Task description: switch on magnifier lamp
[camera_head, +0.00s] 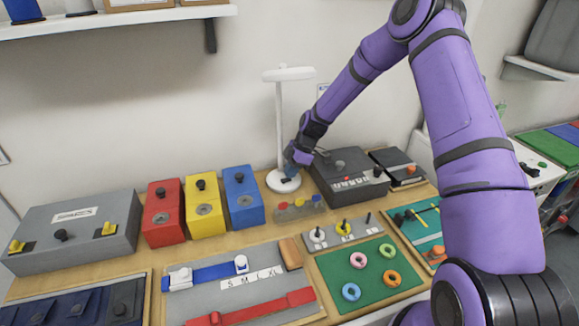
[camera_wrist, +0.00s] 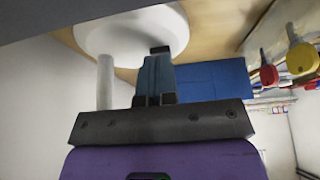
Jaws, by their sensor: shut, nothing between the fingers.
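The magnifier lamp (camera_head: 279,120) is white, with a round base, an upright post and a horizontal head, standing at the back of the workbench against the wall. My gripper (camera_head: 290,170) is low beside the post, over the lamp's base (camera_head: 284,182). In the wrist view, my shut, empty gripper (camera_wrist: 158,52) has its fingertips at the white base (camera_wrist: 100,35), with the post (camera_wrist: 105,82) to their left. I cannot tell whether the fingertips touch the base. The lamp's switch is hidden or too small to make out, and I cannot tell whether the lamp is lit.
A blue box (camera_head: 242,197) stands left of the lamp, beside yellow (camera_head: 205,205) and red (camera_head: 163,213) ones. A dark grey box (camera_head: 350,175) stands close on the right. A shelf (camera_head: 120,18) is at upper left.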

